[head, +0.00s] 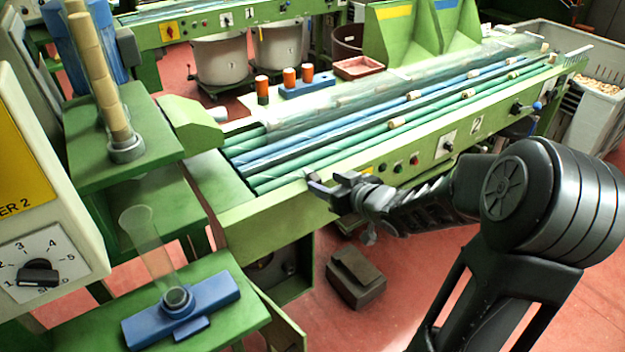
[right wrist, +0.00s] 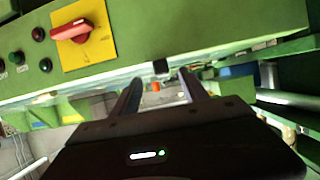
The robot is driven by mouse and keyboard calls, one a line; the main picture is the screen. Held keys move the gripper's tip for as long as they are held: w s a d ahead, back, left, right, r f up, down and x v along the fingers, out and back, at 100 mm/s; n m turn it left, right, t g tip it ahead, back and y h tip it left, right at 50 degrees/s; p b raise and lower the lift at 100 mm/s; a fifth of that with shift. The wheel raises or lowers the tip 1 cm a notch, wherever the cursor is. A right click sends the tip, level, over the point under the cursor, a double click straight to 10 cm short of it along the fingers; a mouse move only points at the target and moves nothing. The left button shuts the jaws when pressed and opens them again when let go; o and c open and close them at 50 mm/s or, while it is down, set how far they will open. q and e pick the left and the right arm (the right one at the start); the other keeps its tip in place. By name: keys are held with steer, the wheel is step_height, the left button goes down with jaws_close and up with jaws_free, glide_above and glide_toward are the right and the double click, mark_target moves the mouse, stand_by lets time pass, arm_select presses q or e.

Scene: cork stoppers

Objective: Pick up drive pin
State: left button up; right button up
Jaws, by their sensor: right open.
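My right gripper (head: 324,187) is at the front edge of the green conveyor machine, near its left end. In the right wrist view my right gripper (right wrist: 160,76) is open, with its two dark fingers apart. A small dark stub (right wrist: 160,67) shows between and just beyond the fingertips, at the machine's edge. It may be the drive pin, but I cannot tell for sure. Nothing is visibly held. In the head view I cannot pick out a drive pin; the arm and gripper cover part of the edge there. My left gripper is not in view.
The machine's front panel (head: 440,150) carries knobs and buttons; a red switch (right wrist: 72,30) is beside the gripper. A blue fixture (head: 213,296) sits lower left. A dark box (head: 355,278) is on the floor.

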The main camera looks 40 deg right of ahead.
mark_target(317, 178)
steer(key=shift+s+r, duration=0.1)
steer(key=x, duration=0.5)
steer(key=shift+w+a+b, duration=0.2)
steer(key=shift+b, duration=0.2)
steer(key=shift+c, duration=0.3)
jaws_close()
stand_by(0.4)
